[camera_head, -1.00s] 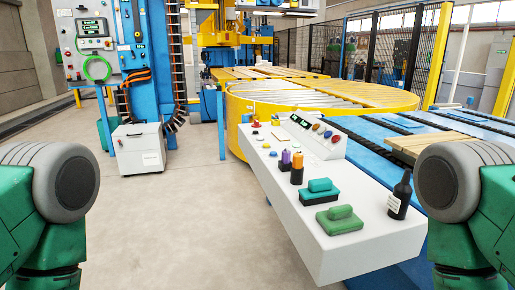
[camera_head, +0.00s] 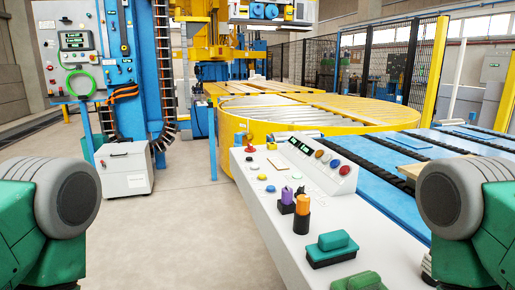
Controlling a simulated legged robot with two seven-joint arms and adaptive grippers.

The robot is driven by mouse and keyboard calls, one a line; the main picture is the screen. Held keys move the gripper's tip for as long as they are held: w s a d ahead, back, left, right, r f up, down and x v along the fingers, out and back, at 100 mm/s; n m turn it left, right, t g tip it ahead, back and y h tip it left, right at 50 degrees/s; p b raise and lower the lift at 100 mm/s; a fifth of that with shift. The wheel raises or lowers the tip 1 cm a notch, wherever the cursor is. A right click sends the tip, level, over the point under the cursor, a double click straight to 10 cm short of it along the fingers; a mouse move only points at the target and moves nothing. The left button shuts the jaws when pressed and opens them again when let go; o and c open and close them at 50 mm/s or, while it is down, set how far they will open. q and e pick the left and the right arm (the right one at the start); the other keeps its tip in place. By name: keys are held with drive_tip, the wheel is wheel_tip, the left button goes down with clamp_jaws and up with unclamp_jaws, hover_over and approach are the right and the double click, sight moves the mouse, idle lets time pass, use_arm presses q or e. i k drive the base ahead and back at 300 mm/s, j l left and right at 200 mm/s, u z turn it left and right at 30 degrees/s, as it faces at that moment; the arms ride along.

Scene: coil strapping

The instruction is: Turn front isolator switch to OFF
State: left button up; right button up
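I cannot single out the front isolator switch by a label. A white sloping control desk (camera_head: 262,210) stands ahead and to the right, with coloured buttons and a small panel with a green display (camera_head: 300,146). A purple-topped device (camera_head: 287,196) and an orange-topped device (camera_head: 303,204) stand upright on it.
A teal-handled block (camera_head: 332,245) and a green block (camera_head: 358,281) lie on the desk's near end. A yellow round roller table (camera_head: 240,125) and a blue conveyor (camera_head: 385,186) lie behind. A white cabinet (camera_head: 126,168) stands by the column. The floor (camera_head: 180,225) between is clear.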

sight(250, 149)
drive_tip(key=i+j+z, duration=0.1)
drive_tip(key=z, duration=0.4)
drive_tip(key=i+j+z, duration=0.1)
drive_tip(key=z, duration=0.35)
drive_tip(key=i+j+z, duration=0.1)
drive_tip(key=j+z, duration=0.15)
drive_tip(key=z, duration=0.25)
